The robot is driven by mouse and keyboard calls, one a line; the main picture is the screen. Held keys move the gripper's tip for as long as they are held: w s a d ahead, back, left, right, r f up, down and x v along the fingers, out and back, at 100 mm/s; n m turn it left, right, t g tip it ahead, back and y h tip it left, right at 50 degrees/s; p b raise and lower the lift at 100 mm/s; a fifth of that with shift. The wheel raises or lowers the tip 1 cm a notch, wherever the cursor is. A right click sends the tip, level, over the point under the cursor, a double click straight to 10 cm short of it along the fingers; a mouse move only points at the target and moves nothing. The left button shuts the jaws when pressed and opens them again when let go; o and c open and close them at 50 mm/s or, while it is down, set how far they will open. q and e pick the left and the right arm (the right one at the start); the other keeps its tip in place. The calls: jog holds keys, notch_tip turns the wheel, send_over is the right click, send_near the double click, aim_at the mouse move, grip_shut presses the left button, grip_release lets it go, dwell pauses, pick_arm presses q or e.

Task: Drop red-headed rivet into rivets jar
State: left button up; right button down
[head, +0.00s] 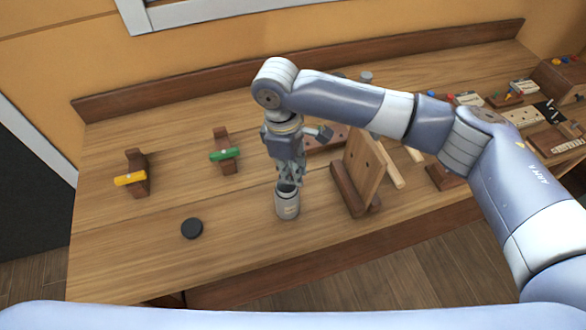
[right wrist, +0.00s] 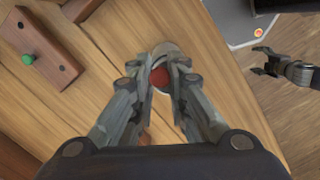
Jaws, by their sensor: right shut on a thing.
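The open grey jar (head: 288,205) with a small label stands upright near the front of the bench. My right gripper (head: 290,182) points down just over its mouth. In the right wrist view, that gripper (right wrist: 161,82) is shut on the red-headed rivet (right wrist: 160,77), whose red head shows between the fingertips. The rivet's shank is hidden. The jar's pale rim (right wrist: 166,48) shows just behind the fingertips. My left gripper (right wrist: 268,62) appears small at the right of the wrist view, empty with fingers apart, away from the jar.
A round black lid (head: 192,228) lies left of the jar. Wooden stands with a yellow handle (head: 130,178) and a green handle (head: 225,155) stand farther left. A tilted wooden board (head: 364,170) stands close right of the jar. The bench's front left is mostly clear.

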jog(key=c, duration=1.5)
grip_release()
jog(key=shift+o, duration=0.2)
jog(key=shift+r, duration=0.15)
notch_tip(320, 180, up, 12)
jog(key=a, duration=0.1)
jog(key=shift+w+a, duration=0.2)
jog(key=shift+f, duration=0.25)
